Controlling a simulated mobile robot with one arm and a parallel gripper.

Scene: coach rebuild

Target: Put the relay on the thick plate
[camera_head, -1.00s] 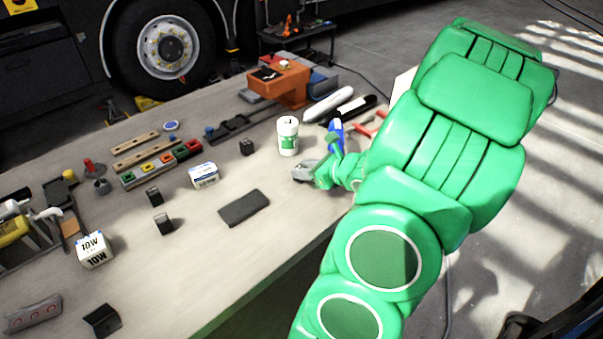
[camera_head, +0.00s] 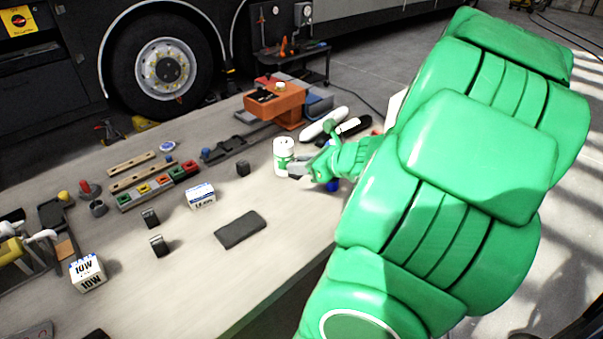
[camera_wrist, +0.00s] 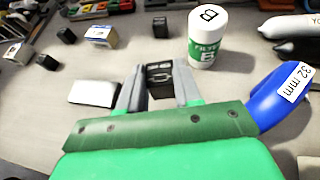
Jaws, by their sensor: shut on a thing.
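My gripper (camera_head: 297,170) is beside the white and green filter bottle (camera_head: 283,152), above the right part of the bench. In the wrist view, my gripper (camera_wrist: 158,90) is shut on a small black block, which I take as the relay (camera_wrist: 159,74). Its lower part is hidden. In the head view the arm and fingers hide the relay. A flat dark grey plate (camera_head: 240,230), which seems to be the thick plate, lies bare near the bench's front edge. In the wrist view the plate (camera_wrist: 93,93) looks pale with glare, left of my fingers.
A blue-handled tool marked 32 mm (camera_wrist: 285,98) is close on the right. A black cube (camera_head: 243,168) and a white-blue box (camera_head: 201,195) stand behind the plate. Two small dark blocks (camera_head: 150,218) are to its left. The bench around the plate is clear.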

